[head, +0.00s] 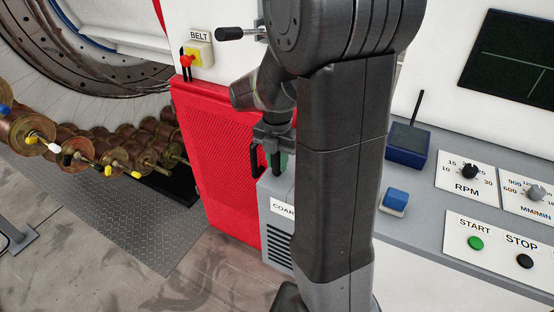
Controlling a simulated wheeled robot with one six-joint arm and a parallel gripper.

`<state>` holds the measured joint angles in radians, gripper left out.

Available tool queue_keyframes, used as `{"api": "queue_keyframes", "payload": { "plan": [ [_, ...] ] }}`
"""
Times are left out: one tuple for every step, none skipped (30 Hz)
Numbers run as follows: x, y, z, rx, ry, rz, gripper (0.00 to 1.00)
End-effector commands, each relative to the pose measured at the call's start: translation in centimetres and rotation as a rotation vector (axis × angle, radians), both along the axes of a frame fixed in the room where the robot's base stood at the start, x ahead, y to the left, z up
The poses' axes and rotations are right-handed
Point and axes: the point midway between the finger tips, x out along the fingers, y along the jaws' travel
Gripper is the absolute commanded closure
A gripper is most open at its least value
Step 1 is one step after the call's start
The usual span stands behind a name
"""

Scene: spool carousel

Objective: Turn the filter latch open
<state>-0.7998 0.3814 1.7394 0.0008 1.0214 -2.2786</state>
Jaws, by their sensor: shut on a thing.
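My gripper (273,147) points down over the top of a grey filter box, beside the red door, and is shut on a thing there. What it holds is mostly hidden by the fingers and my arm; from its place it appears to be the filter latch. A bit of green (284,160) shows just right of the fingers. The grey box (277,226) has a partly covered label starting "COAR" (283,208) and dark vent slots below. My arm hides the right side of the box, so the latch's angle cannot be told.
A red perforated door (222,150) with a black handle (256,164) stands close left of my gripper. A grey control desk (420,190) with knobs and buttons is at right. Several spools (85,145) are at left; the floor between is clear.

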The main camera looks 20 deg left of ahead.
Motion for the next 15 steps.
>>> {"api": "queue_keyframes", "payload": {
  "plan": [
    [0.05, 0.04, 0.10, 0.001, -0.002, 0.003, 1.00],
    [0.05, 0.05, 0.10, 0.001, -0.002, 0.003, 1.00],
    [0.05, 0.05, 0.10, 0.001, -0.002, 0.003, 1.00],
    [0.05, 0.05, 0.10, 0.001, -0.002, 0.003, 1.00],
    [0.05, 0.05, 0.10, 0.001, -0.002, 0.003, 1.00],
    [0.05, 0.05, 0.10, 0.001, -0.002, 0.003, 1.00],
    [0.05, 0.05, 0.10, 0.001, -0.002, 0.003, 1.00],
    [0.06, 0.05, 0.10, 0.001, -0.003, 0.003, 1.00],
    [0.06, 0.05, 0.10, 0.001, -0.003, 0.003, 0.67],
    [0.06, 0.05, 0.10, 0.001, -0.003, 0.002, 0.61],
    [0.05, 0.05, 0.09, 0.001, -0.002, 0.002, 0.56],
    [0.05, 0.04, 0.08, 0.001, -0.002, 0.002, 0.53],
    [0.04, 0.04, 0.08, 0.001, -0.002, 0.002, 0.53],
    [0.04, 0.03, 0.07, 0.000, -0.002, 0.002, 0.53],
    [0.04, 0.03, 0.06, 0.000, -0.002, 0.001, 0.53]
  ]
}}
